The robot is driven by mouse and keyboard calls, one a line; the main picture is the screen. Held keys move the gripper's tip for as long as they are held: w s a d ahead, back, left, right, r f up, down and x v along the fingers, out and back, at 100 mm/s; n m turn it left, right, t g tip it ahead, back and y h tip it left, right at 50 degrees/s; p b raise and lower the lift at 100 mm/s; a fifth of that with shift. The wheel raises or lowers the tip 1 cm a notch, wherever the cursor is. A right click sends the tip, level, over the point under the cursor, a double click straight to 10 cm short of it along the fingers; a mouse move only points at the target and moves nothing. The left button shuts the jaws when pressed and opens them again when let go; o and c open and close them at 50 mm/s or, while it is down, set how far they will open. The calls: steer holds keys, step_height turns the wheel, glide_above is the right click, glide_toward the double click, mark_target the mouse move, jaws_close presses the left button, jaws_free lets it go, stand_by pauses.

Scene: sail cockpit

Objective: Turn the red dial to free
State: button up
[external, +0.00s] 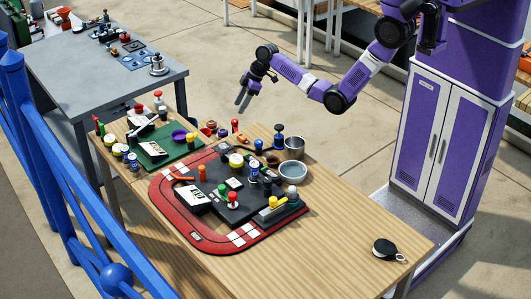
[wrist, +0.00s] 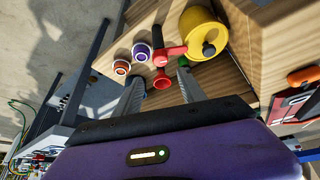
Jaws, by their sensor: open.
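My gripper (external: 243,102) is open and hangs in the air above the far side of the wooden table, its fingers pointing down. In the wrist view, the gap between the fingers (wrist: 161,75) is empty, with red parts beyond it. One is a small round, flared red piece (wrist: 161,82). Another is a red bar (wrist: 171,52) reaching toward a yellow round body. In the external view, a red-topped piece (external: 235,124) stands near the table's far edge, below my gripper. I cannot tell which red part is the dial, nor read any "free" mark.
A yellow round body with a dark knob (wrist: 208,48) and two white-rimmed cups (wrist: 141,52) are close by. A red-bordered board (external: 190,236) crowded with small parts fills the table's middle. Metal bowls (external: 293,171) stand right of it. The front right tabletop is mostly clear.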

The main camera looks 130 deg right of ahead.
mark_target(235, 120)
steer(key=shift+g+y, duration=0.3)
steer(key=shift+g, duration=0.1)
steer(key=shift+x, duration=3.55)
steer(key=shift+s+a, duration=0.1)
steer(key=shift+s, duration=0.05)
jaws_close()
